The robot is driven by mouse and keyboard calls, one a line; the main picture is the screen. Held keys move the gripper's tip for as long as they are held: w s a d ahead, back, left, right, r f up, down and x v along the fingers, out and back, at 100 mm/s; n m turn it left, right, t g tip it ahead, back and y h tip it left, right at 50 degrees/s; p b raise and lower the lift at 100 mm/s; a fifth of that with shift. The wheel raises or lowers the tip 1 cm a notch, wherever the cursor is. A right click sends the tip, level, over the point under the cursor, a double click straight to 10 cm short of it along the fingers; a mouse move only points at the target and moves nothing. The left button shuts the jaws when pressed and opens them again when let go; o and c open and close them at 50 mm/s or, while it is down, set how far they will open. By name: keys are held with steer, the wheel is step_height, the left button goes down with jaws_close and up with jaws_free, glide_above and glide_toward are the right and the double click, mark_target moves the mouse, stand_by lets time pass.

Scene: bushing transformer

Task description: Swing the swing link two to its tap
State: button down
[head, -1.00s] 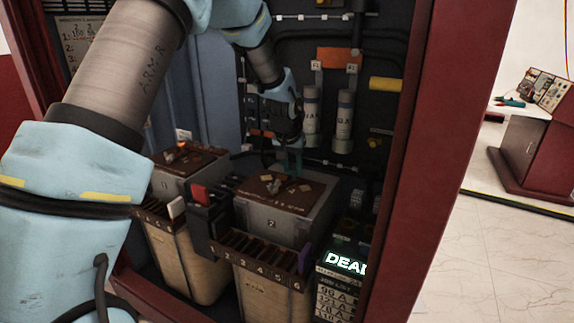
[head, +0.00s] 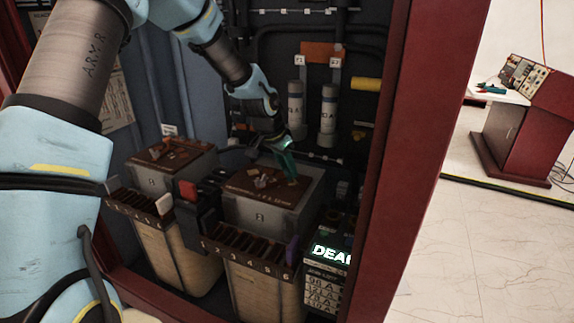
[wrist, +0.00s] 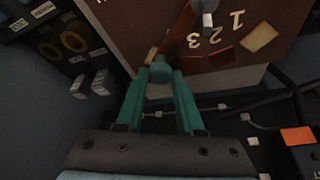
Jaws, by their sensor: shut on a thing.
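Transformer two (head: 262,212) is the grey box marked 2, with a brown top plate (head: 245,185). My gripper (head: 290,175) reaches down to the right rear part of this plate. In the wrist view, swing link two (wrist: 182,36) is a brown bar running from a metal pivot post (wrist: 207,10) toward my gripper (wrist: 160,74). The teal fingertips are shut at the link's outer end, and hide part of it. The numbers 1, 2 and 3 (wrist: 215,34) mark the plate, beside a tan pad (wrist: 259,37) and reddish pads (wrist: 222,56). Which tap the link touches is unclear.
Fuse tubes (head: 328,110) and cables line the rear wall. The red cabinet post (head: 405,130) bounds the right side. A lit display (head: 331,252) sits low right.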

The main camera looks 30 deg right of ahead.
mark_target(277, 190)
steer(key=shift+s, duration=0.1)
steer(key=c, duration=0.5)
jaws_free()
steer(key=shift+c, duration=0.2)
steer(key=b+v, duration=0.1)
steer(key=v, duration=0.9)
steer(key=shift+r+b, duration=0.35)
steer(key=shift+b, duration=0.05)
steer(key=shift+a, duration=0.15)
